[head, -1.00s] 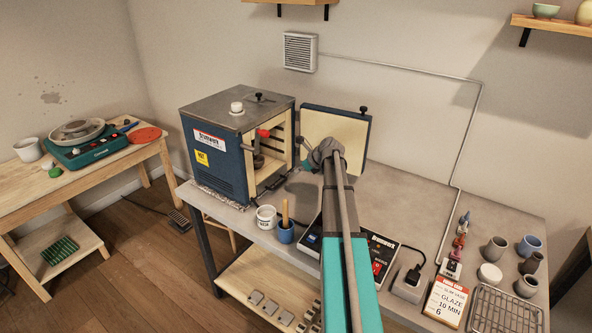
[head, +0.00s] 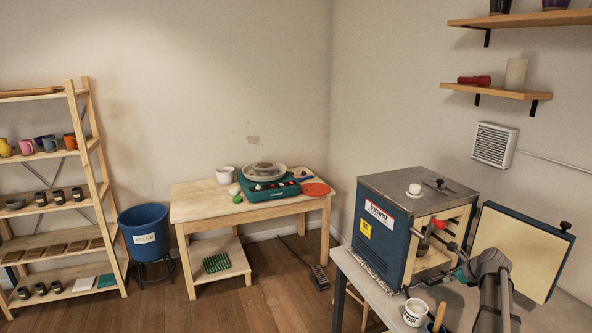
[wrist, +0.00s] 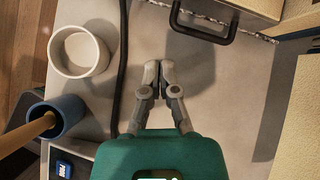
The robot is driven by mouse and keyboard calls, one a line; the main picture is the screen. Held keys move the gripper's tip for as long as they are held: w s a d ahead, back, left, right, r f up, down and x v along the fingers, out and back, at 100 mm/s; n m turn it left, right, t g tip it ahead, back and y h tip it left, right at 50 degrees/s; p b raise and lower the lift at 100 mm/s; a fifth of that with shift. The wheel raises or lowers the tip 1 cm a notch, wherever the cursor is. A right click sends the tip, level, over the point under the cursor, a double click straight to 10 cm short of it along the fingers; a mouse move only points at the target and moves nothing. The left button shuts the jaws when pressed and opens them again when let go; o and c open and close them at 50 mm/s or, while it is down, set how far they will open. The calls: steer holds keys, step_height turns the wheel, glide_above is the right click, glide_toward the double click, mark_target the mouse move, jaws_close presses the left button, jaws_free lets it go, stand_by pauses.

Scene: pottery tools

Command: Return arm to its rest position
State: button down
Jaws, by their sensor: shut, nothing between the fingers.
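My gripper (wrist: 158,68) is shut and empty in the wrist view, with its two grey fingertips together. It hangs over the bare grey worktop (wrist: 205,75), to the right of a white pot and a black cable. In the head view my arm reaches in from the lower right, in front of the kiln. The fingertips are too small and covered to make out there.
The blue kiln (head: 386,239) stands with its door (head: 525,250) open. A white pot (wrist: 80,70) and a blue cup (wrist: 68,122) with a wooden handle stand near my gripper. A black handle (wrist: 205,32) is just ahead. A wooden table (head: 205,208) stands farther left.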

steer(key=s+a+f+n+g+h, duration=0.1)
steer(key=s+a+n+g, duration=0.1)
steer(key=s+a+n, duration=0.5)
steer(key=s+a+f+n+g+h, duration=0.1)
steer(key=s+a+n, duration=0.7)
steer(key=a, duration=0.8)
steer(key=s+a+f+n+g+h, duration=0.1)
steer(key=s+a+f+n+g, duration=0.1)
steer(key=s+a+n+g, duration=0.2)
steer(key=s+a+n, duration=0.3)
steer(key=a+n, duration=0.4)
steer(key=n, duration=0.2)
steer(key=shift+s+a+f+h, duration=0.15)
steer(key=shift+s+a+h, duration=0.15)
steer(key=shift+s+a, duration=0.05)
steer(key=shift+d, duration=0.1)
